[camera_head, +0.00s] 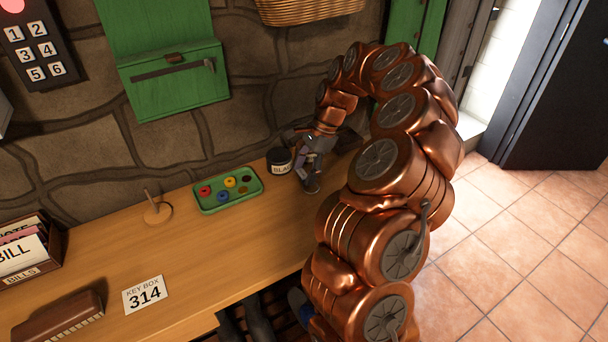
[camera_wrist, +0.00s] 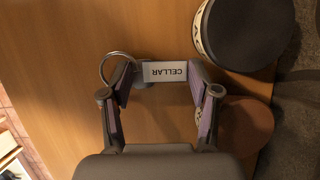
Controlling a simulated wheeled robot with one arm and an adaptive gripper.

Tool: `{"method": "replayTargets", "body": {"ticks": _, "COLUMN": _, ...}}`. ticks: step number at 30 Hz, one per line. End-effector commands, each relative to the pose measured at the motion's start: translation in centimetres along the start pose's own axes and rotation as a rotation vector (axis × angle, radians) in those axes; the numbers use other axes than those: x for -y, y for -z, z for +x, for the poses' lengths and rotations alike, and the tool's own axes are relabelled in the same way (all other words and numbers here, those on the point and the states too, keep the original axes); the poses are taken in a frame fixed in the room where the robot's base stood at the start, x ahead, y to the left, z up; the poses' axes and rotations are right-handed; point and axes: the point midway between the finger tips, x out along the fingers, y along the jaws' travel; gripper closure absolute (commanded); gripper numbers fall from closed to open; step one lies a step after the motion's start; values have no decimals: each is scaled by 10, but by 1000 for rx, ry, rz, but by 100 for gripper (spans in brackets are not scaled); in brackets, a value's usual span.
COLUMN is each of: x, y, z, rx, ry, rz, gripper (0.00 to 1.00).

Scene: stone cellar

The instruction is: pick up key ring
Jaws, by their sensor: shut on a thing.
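The key ring is a metal ring with a white tag (camera_wrist: 165,72) that reads CELLAR; it shows in the wrist view. My gripper (camera_wrist: 163,84) is shut on it, with the tag between the two fingers. The metal loop sticks out past the left finger, and a small grey piece hangs beside it. In the head view my gripper (camera_head: 312,178) is low over the right part of the wooden counter, next to a dark jar. I cannot make out the key ring clearly there.
The dark jar (camera_head: 280,160) stands close to my gripper, also in the wrist view (camera_wrist: 243,30). A brown round thing (camera_wrist: 247,123) is close to the right finger. A green tray (camera_head: 228,191) and a wooden spindle (camera_head: 158,212) stand left.

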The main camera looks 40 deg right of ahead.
Motion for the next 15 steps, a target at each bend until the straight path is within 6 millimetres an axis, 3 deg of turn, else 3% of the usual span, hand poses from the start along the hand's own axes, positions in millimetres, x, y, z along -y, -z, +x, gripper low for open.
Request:
{"method": "replayTargets", "body": {"ticks": 5, "x": 0, "y": -1, "z": -3, "rx": -1, "ry": 1, "rz": 0, "gripper": 79}}
{"method": "replayTargets", "body": {"ticks": 15, "x": 1, "y": -11, "z": -29, "rx": -1, "ry": 4, "rz": 1, "gripper": 79}}
